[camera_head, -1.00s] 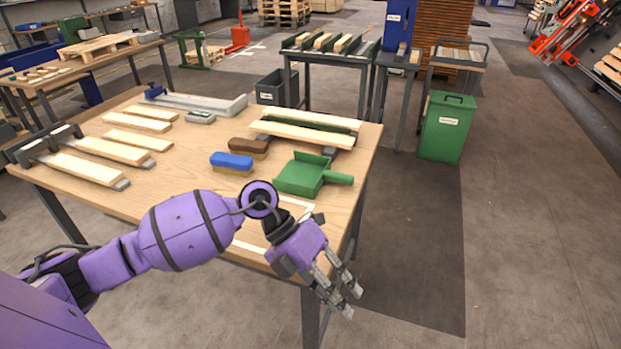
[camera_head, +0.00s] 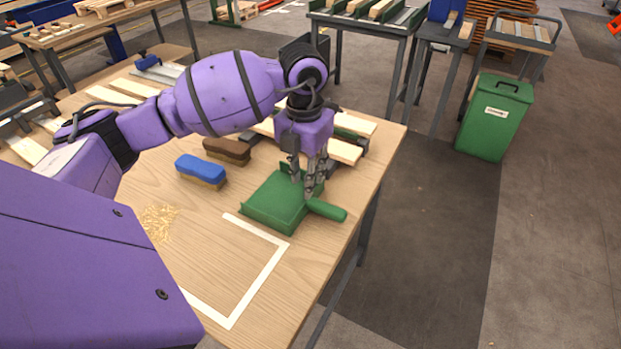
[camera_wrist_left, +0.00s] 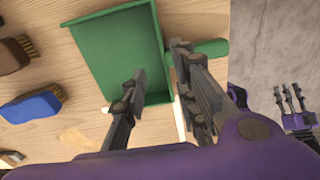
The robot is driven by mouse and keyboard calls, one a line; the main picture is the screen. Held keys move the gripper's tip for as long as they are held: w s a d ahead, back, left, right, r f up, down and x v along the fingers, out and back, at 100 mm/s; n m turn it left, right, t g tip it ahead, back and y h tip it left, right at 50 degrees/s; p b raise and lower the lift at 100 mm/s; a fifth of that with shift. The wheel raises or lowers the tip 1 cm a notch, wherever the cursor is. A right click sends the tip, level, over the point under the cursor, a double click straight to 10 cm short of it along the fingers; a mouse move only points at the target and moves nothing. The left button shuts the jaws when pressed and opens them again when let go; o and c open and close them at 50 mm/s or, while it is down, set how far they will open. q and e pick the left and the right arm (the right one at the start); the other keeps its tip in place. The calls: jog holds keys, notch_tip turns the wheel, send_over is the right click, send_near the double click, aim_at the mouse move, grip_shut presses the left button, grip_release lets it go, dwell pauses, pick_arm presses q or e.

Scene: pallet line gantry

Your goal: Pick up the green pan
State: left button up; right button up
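The green pan (camera_head: 268,205), a dustpan, lies flat on the wooden table, its handle (camera_head: 328,210) pointing right toward the table edge. My left gripper (camera_head: 308,188) points down just over the pan's handle side. It is open and empty. In the left wrist view, one finger overlaps the pan's tray (camera_wrist_left: 115,45) and the others overlap the start of the handle (camera_wrist_left: 212,48). I cannot tell whether the fingers touch it. My right gripper (camera_wrist_left: 290,100) shows only at the right of the left wrist view, fingers spread, away from the table.
A blue brush (camera_head: 202,168) and a brown brush (camera_head: 228,150) lie left of the pan. Wood shavings (camera_head: 158,222) and a white taped outline (camera_head: 262,275) are nearer. Wooden slats (camera_head: 345,151) lie behind. A green bin (camera_head: 495,118) stands on the floor at right.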

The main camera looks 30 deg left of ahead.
aim_at(299, 201)
pick_arm(q)
jog(key=shift+s+d+f, duration=0.1)
jog(key=shift+s+f, duration=0.15)
jog(key=shift+f, duration=0.4)
jog(key=shift+s+d+f, duration=0.1)
jog(key=shift+s+f, duration=0.1)
jog(key=shift+f, duration=0.4)
jog(key=f, duration=0.4)
jog(key=shift+d+f+p, duration=0.25)
jog(key=shift+p, duration=0.1)
jog(key=shift+w+a+f, duration=0.1)
jog(key=shift+w+f, duration=0.1)
jog(key=shift+f, duration=0.1)
jog(key=shift+w+a, duration=0.1)
jog(key=shift+w, duration=0.05)
jog(key=shift+r, duration=0.15)
grip_shut()
pick_arm(e)
jog(key=shift+s+d+r, duration=0.1)
jog(key=shift+s, duration=0.7)
